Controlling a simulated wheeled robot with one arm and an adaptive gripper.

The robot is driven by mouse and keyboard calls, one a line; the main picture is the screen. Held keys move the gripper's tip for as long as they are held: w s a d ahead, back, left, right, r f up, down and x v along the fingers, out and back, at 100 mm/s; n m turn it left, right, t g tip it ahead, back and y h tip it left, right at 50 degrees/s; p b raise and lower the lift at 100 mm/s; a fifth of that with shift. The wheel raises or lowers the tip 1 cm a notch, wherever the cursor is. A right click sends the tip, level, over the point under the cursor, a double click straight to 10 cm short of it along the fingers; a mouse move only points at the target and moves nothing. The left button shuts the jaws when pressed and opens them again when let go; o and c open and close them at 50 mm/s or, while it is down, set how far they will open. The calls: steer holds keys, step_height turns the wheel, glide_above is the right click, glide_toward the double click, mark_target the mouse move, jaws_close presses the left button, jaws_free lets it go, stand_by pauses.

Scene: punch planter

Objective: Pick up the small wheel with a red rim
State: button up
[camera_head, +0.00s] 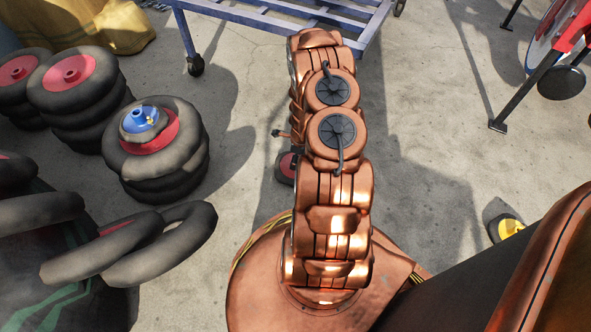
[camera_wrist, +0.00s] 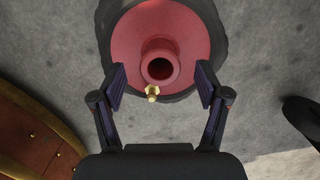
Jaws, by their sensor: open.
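A small wheel with a red rim (camera_wrist: 185,37) and dark tyre lies flat on the concrete in the wrist view. It has a raised red hub with a hole and a brass valve-like piece at its near edge. My gripper (camera_wrist: 161,84) is open, with its fingers on either side of the hub, over the near part of the wheel. I cannot tell how far above it they are. In the head view the red-rimmed wheel (camera_head: 287,166) shows just left of my arm, which hides most of it. My gripper is hidden there behind the arm.
Stacked large tyres with red rims (camera_head: 74,72) stand at left; a small blue-rimmed wheel (camera_head: 139,119) lies on one stack. A small yellow-rimmed wheel (camera_head: 510,228) lies at right. A blue metal frame (camera_head: 246,17) stands at the back. Bare concrete lies right of my arm.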

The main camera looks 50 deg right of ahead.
step_height(320, 180, down, 2)
steer(key=shift+w+f+b, duration=0.15)
steer(key=shift+f+b, duration=0.05)
steer(key=shift+b, duration=0.15)
steer(key=shift+a, duration=0.1)
jaws_close()
stand_by(0.4)
